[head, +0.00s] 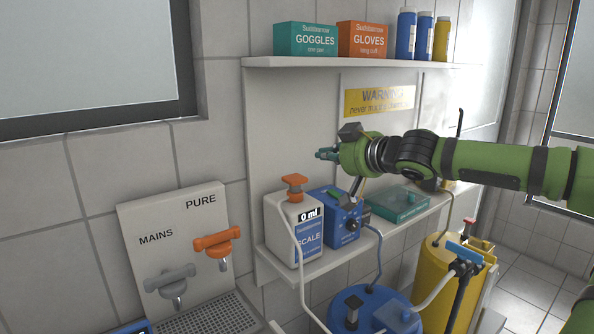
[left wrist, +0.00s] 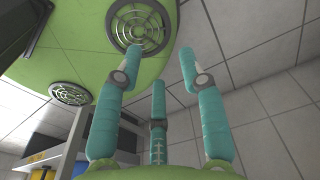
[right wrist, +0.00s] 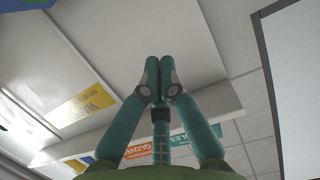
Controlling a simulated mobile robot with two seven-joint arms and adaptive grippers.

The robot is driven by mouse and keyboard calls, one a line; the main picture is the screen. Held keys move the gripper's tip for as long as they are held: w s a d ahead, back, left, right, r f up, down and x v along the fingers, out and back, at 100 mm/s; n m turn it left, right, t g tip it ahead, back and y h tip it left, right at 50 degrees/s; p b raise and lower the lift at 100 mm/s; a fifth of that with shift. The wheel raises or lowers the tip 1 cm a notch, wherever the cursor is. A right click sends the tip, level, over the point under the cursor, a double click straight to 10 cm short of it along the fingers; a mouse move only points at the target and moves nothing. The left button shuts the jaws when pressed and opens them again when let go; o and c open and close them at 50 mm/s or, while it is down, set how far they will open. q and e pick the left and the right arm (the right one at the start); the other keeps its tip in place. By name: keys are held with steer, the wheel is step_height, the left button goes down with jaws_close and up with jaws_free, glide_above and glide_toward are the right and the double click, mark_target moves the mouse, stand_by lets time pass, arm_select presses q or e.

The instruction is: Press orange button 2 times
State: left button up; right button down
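An orange knob-like top (head: 294,185), which looks like the orange button, sits on the white scale container (head: 280,228) on the lower shelf. The container's display reads 0 ml. My right gripper (head: 322,154) is above and to the right of the orange top, pointing left and apart from it. In the right wrist view its fingers (right wrist: 159,65) are together with nothing between them. My left gripper (left wrist: 160,62) shows only in its wrist view, with fingers spread and empty, near my green body.
A blue box (head: 338,222) stands right beside the scale. A teal case (head: 398,208) lies farther right. The upper shelf (head: 350,62) with boxes and bottles is above my right gripper. An orange tap (head: 216,241) is at left. Blue and yellow barrels (head: 445,270) stand below.

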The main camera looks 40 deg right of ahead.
steer(key=shift+a+p+x, duration=0.3)
steer(key=shift+p+x, duration=0.9)
steer(key=shift+x, duration=1.55)
steer(key=p, duration=0.7)
glide_above(299, 181)
steer(key=shift+w+f, duration=0.1)
steer(key=shift+f, duration=2.45)
arm_select(q)
step_height(299, 181, up, 10)
steer(key=shift+w+a, duration=0.15)
steer(key=shift+w, duration=0.25)
steer(key=shift+f, duration=0.1)
